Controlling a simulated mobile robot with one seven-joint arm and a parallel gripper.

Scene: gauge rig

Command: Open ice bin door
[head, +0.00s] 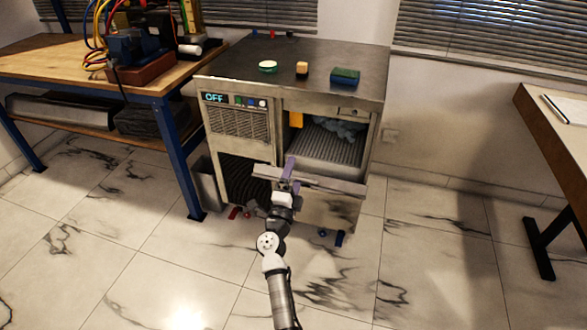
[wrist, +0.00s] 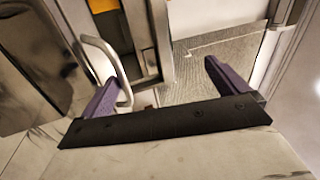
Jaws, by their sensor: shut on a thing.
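The ice bin door (head: 320,183) is a grey metal flap at the front of the steel machine (head: 330,55). In the head view it stands lowered and out from the opening, with ice (head: 343,128) and a ribbed floor showing inside. My gripper (head: 288,172) is at the door's left part. In the wrist view, the purple fingers of my gripper (wrist: 163,75) are spread apart at the door, shut on part of it. The left finger overlaps a looped silver handle (wrist: 106,62). The exact contact is hard to see.
A blue-legged workbench (head: 60,65) stands left, a desk (head: 550,125) right. Small red and blue pieces lie on the floor below the door.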

